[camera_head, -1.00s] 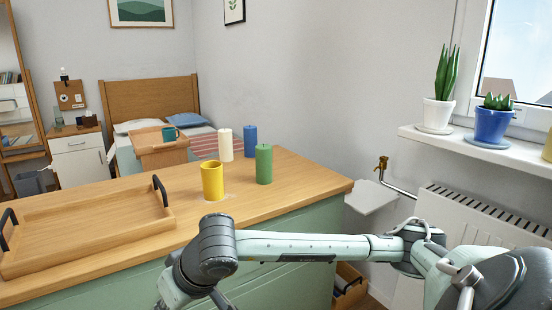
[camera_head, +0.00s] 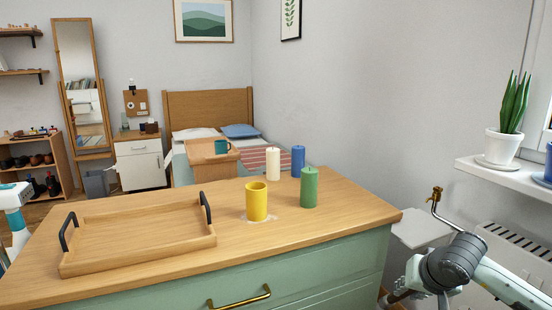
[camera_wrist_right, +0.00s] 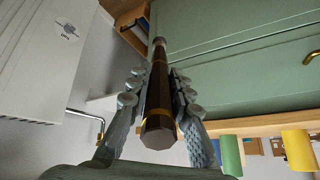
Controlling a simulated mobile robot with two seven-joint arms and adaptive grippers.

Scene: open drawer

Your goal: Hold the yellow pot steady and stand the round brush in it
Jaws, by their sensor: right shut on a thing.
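The yellow pot (camera_head: 257,202) stands upright on the wooden top of the green dresser, its mouth open upward and apparently empty. It also shows in the right wrist view (camera_wrist_right: 299,150), at the lower right edge. My right gripper (camera_wrist_right: 157,78) is shut on the dark brown faceted handle of what looks like the round brush (camera_wrist_right: 158,105). The handle's thick end points toward the wrist camera; no bristles can be made out. In the head view my right arm is low at the right, beside the dresser, away from the pot. My left gripper is out of view.
A green candle (camera_head: 309,187), a cream candle (camera_head: 273,165) and a blue candle (camera_head: 298,161) stand close behind and right of the pot. A wooden tray (camera_head: 140,238) with black handles lies to the left. Wood in front of the pot is clear. A radiator (camera_head: 515,250) is at right.

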